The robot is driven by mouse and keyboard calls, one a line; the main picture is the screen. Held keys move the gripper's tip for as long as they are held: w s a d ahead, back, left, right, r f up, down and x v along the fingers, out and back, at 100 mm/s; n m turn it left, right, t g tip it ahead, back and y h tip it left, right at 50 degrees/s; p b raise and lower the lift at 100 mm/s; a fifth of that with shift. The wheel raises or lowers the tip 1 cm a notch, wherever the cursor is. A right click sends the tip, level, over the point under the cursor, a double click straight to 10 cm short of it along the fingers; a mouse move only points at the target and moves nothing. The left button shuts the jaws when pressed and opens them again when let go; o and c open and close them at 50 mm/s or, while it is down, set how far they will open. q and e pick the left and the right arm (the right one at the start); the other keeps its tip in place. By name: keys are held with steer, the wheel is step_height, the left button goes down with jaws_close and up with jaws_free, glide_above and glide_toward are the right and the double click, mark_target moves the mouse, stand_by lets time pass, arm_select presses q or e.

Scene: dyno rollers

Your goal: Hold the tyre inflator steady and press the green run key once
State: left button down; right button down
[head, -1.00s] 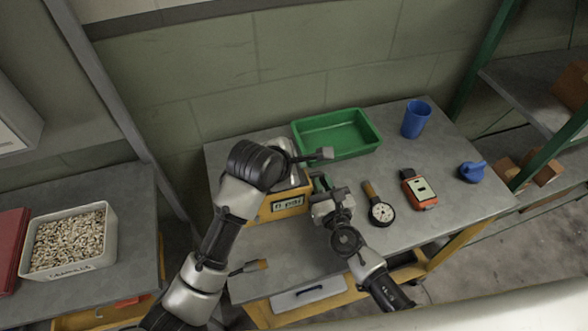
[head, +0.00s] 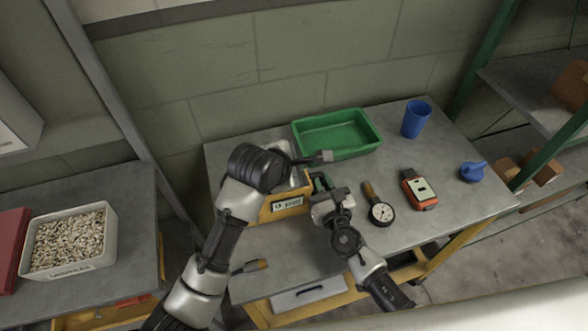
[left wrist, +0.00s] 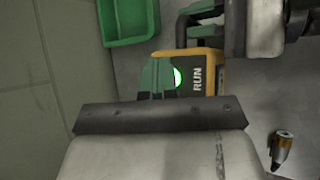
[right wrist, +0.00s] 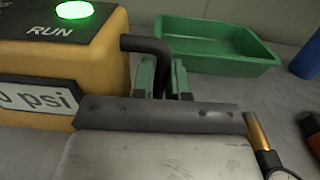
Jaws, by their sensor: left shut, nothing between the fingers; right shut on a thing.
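The tyre inflator (head: 283,207) is a yellow box with a black top and a white psi display, on the workbench. Its green run key (right wrist: 73,10) glows beside the word RUN; it also shows in the left wrist view (left wrist: 177,79). My right gripper (right wrist: 162,78) is shut on the inflator's bent black handle (right wrist: 147,45); in the head view it is at the inflator's right side. My left gripper (left wrist: 158,78) is shut and empty, its fingertips right by the run key. I cannot tell whether they touch it. My left arm hides the inflator's top in the head view.
A green tray (head: 338,136) lies behind, with a blue cup (head: 415,119) to its right. A dial gauge (head: 380,212), an orange device (head: 419,189) and a blue object (head: 472,171) lie right of my right gripper.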

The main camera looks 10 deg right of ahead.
arm_select(q)
steer(key=shift+r, duration=0.1)
arm_select(e)
steer(key=shift+w+r, duration=0.1)
steer(key=shift+r, duration=0.05)
arm_select(q)
steer(key=shift+r, duration=0.7)
